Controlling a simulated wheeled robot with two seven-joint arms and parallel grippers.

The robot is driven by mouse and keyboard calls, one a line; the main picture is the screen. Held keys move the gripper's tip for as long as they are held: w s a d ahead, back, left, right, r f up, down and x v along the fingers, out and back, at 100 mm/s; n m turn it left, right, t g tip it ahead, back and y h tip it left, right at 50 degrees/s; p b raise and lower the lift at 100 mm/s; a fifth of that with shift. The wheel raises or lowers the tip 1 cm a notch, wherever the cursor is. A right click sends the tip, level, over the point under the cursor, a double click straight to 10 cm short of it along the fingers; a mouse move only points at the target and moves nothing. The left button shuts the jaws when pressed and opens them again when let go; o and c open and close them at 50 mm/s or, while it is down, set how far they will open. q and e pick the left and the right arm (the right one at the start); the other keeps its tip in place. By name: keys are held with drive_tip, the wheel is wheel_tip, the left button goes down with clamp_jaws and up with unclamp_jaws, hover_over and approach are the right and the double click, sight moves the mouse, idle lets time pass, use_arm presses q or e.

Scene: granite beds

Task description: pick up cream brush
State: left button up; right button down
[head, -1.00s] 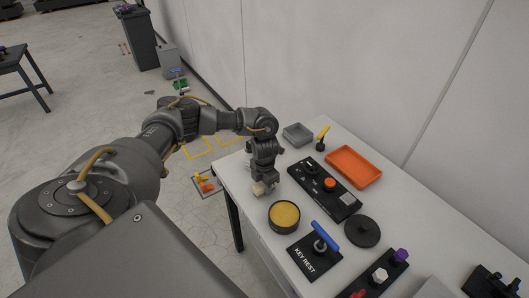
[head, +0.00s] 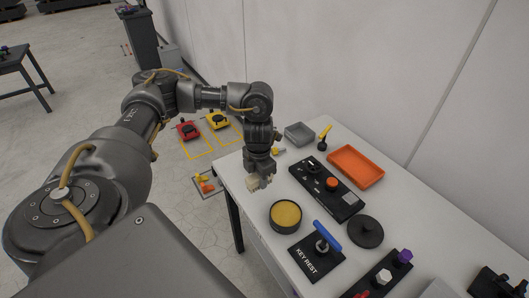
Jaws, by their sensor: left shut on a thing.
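My left gripper (head: 259,178) points down over the left part of the white table (head: 255,205). It is shut on a small cream thing, which I take to be the cream brush (head: 254,184). The brush shows just below the fingers, and its upper part is hidden by them. It appears slightly above the table top. My right gripper is not in view.
A round tin with yellow filling (head: 286,215) stands just in front of the gripper. A black panel with an orange knob (head: 327,190), an orange tray (head: 356,167), a grey tray (head: 299,133), a black disc (head: 366,231) and the KEY REST plate (head: 306,260) lie around.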

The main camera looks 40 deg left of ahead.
use_arm(q)
drive_tip(key=s+d+r, duration=0.2)
drive_tip(key=s+r, duration=0.1)
drive_tip(key=s, duration=0.5)
drive_tip(key=shift+s+d+r+b, duration=0.2)
drive_tip(key=shift+d+r+b, duration=0.1)
drive_tip(key=shift+d+r, duration=0.05)
drive_tip(key=o, duration=0.5)
drive_tip(key=c, duration=0.4)
